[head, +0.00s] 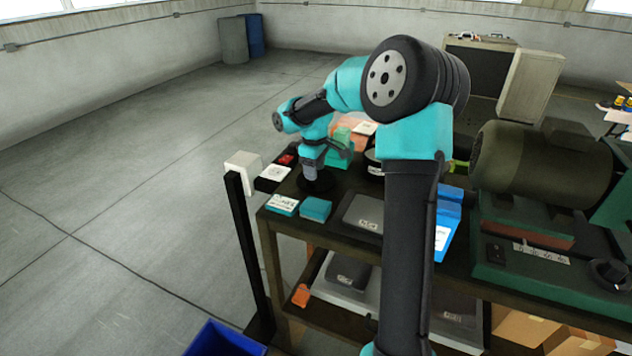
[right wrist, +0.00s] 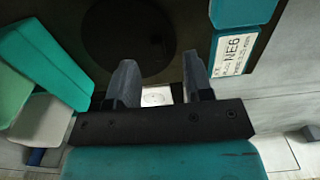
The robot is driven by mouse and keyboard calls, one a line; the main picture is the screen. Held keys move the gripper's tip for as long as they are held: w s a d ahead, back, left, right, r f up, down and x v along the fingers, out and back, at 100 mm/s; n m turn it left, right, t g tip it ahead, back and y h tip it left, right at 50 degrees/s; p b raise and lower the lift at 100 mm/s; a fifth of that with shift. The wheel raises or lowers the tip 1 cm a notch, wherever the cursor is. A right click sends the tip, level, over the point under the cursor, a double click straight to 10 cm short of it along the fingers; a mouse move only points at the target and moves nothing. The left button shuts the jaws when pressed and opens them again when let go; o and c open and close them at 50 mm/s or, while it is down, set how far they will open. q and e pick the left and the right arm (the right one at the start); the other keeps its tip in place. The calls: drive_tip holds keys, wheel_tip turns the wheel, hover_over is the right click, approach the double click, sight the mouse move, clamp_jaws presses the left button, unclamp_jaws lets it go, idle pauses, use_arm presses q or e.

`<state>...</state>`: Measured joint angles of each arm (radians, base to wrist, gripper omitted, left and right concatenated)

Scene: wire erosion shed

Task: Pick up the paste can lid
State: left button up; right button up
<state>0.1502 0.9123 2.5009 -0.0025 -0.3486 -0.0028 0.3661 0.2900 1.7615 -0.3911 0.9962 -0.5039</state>
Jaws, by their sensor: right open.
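A dark, flat round disc (right wrist: 128,42) lies on the bench in the right wrist view; it looks like the paste can lid. In the head view a dark round shape (head: 318,184) shows on the bench just under my right gripper (head: 312,170). In the right wrist view my right gripper (right wrist: 160,76) is open, its two fingers apart with nothing held between them. The disc lies beyond the fingertips, a little to the left. I cannot tell the height gap. My left gripper is not in view.
Teal boxes (head: 315,209) and a labelled box (head: 282,205) stand at the bench's near left corner. A black-and-white box (head: 272,175) is left of the gripper. A grey case (head: 363,212) lies to the right. A large motor (head: 540,165) fills the bench's right side.

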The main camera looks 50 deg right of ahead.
sight(314, 182)
drive_tip(key=shift+w+d+f, duration=0.15)
drive_tip(key=shift+f, duration=2.45)
clamp_jaws()
